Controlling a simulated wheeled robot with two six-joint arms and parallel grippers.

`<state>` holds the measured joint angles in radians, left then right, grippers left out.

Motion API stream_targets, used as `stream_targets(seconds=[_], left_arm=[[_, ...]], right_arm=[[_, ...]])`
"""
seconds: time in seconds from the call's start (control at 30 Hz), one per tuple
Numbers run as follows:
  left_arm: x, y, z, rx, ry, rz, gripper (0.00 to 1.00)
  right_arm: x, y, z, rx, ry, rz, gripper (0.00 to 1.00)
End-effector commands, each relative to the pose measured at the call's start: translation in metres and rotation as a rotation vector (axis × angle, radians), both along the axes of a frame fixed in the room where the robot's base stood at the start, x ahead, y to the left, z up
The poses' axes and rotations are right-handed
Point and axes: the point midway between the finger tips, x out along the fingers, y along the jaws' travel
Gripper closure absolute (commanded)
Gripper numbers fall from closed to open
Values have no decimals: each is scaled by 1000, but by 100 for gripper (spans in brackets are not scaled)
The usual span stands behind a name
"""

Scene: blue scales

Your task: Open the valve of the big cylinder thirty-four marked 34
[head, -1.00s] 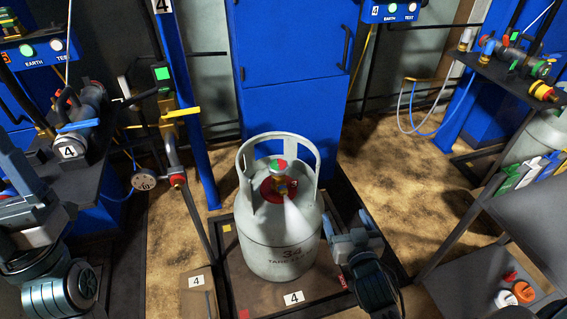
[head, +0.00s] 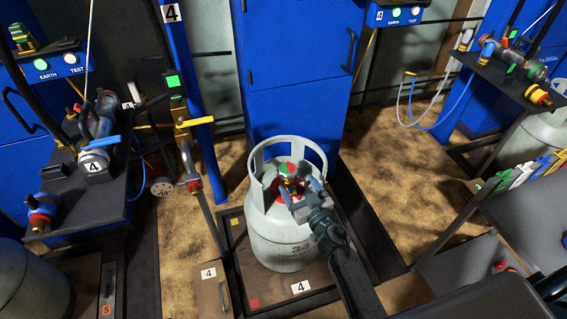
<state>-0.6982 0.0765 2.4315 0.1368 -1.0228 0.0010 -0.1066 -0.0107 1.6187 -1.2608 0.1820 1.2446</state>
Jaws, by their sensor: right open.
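The big pale grey cylinder (head: 272,238) stands upright on the dark platform in the middle of the head view. Its dark 34 marking (head: 297,247) is partly covered by my right arm. Its valve (head: 287,180), with a green and red top, sits inside the open collar above a red ring. My right gripper (head: 298,193) is open at the near right side of the valve, reaching in through the collar opening. I cannot tell whether its fingers touch the valve. My left gripper is not in view.
A blue cabinet (head: 290,75) stands behind the cylinder. Left of it are a blue post (head: 186,95) and a pipe with a yellow handle (head: 195,122). A dark bench (head: 80,205) with fittings is at left; a grey table (head: 525,215) is at right.

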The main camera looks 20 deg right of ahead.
Motion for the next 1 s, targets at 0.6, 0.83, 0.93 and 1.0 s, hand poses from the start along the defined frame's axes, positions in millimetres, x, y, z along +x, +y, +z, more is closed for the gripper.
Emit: stream_targets(seconds=[0.6,0.83,0.93,1.0], left_arm=[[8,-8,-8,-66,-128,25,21],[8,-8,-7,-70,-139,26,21],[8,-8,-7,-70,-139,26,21],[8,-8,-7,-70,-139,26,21]], right_arm=[[93,16,-1,0,-1,-1,21],[97,17,0,1,-1,-2,21],[97,16,0,0,-1,-2,21],[97,16,0,0,-1,-2,31]])
